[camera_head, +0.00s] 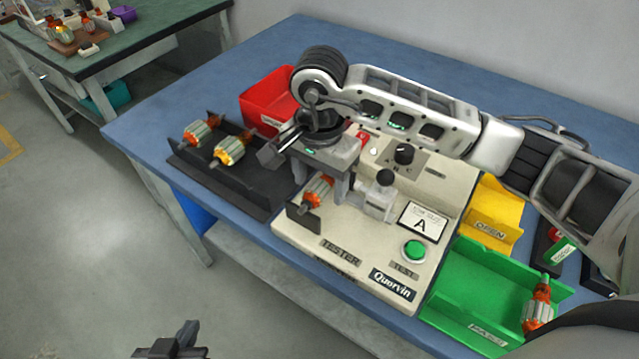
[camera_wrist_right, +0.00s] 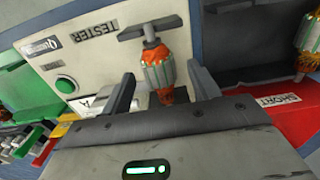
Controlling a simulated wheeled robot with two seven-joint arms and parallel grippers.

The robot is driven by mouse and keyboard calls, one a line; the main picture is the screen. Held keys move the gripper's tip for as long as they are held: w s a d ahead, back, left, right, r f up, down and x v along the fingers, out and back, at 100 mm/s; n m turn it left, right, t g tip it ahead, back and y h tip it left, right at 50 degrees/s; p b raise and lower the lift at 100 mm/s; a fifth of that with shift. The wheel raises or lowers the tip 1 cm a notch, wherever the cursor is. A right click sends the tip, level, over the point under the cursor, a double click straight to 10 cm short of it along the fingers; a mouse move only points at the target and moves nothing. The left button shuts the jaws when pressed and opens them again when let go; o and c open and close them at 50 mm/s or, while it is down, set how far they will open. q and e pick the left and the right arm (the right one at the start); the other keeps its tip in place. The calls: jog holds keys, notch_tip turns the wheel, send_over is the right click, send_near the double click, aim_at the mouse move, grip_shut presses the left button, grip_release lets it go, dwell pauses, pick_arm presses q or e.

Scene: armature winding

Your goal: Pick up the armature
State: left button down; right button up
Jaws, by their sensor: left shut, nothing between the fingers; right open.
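An orange and silver armature (camera_head: 318,190) sits in the cradle of the cream tester (camera_head: 310,231). It also shows in the right wrist view (camera_wrist_right: 158,70), between the fingers of my right gripper (camera_wrist_right: 163,85). My right gripper (camera_head: 303,170) is open above the tester, its fingers on either side of the armature with gaps; contact is not visible. Two other armatures, one further left (camera_head: 198,133) and one nearer (camera_head: 230,150), lie on the black rack (camera_head: 240,189). Another armature (camera_head: 538,309) is in the green PASS bin (camera_head: 490,275). My left gripper (camera_head: 175,343) is shut and empty at the bottom edge.
A red bin (camera_head: 268,97), labelled SHORT in the wrist view, stands behind the rack. A yellow OPEN bin (camera_head: 494,212) is right of the tester. The green test button (camera_head: 414,249) is at the tester's front. The blue table (camera_head: 200,85) is clear at the far left.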

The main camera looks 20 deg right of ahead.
jog(key=shift+f, duration=0.55)
jog(key=c, duration=1.3)
jog(key=shift+r, duration=0.1)
